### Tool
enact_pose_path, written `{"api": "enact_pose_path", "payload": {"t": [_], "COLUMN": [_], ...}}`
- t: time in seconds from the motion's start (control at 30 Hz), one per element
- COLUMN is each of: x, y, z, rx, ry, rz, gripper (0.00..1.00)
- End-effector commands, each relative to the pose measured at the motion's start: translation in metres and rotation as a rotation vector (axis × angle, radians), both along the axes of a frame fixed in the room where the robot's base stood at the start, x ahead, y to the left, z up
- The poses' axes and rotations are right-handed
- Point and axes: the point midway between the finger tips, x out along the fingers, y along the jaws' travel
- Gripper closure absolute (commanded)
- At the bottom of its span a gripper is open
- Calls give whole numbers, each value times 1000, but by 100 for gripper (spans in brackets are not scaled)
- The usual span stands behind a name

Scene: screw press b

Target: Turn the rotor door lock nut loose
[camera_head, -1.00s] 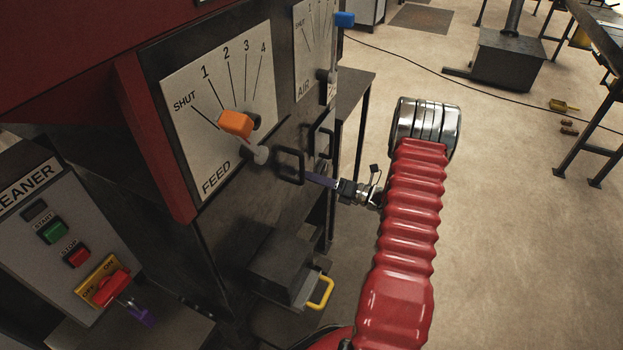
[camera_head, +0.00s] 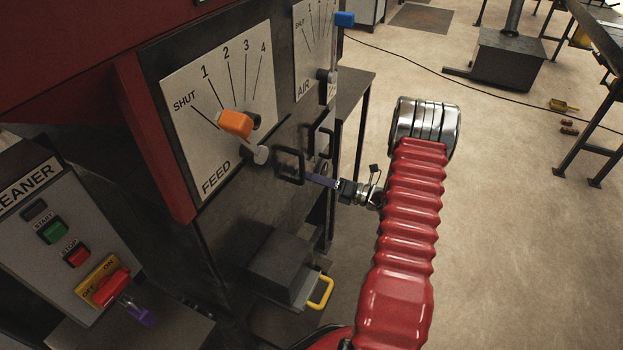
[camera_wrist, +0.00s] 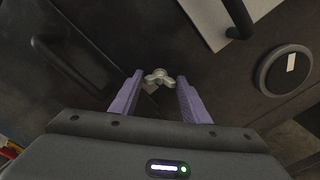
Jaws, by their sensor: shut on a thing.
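The lock nut, a small grey metal wing nut (camera_wrist: 159,77), shows in the wrist view on the dark door face. My gripper (camera_wrist: 160,80) has its two purple fingers on either side of the nut, shut on it near the fingertips. In the head view my gripper (camera_head: 311,177) reaches left to the dark machine front, below and right of a black loop handle (camera_head: 290,166). The nut cannot be made out there.
In the wrist view a black bar handle (camera_wrist: 68,64) is at left and a round dark knob (camera_wrist: 284,70) at right. In the head view an orange feed lever (camera_head: 235,124) is above left and a yellow handle (camera_head: 321,292) below. The floor at right is mostly open.

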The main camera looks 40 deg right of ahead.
Motion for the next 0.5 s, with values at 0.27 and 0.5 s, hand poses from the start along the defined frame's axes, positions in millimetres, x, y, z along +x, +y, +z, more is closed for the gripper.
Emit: {"api": "enact_pose_path", "payload": {"t": [0.27, 0.5], "x": [-1, -1], "y": [0, 0], "z": [0, 0], "rx": [-54, -179], "ry": [-32, -104], "rz": [3, 2], "gripper": [80, 80]}}
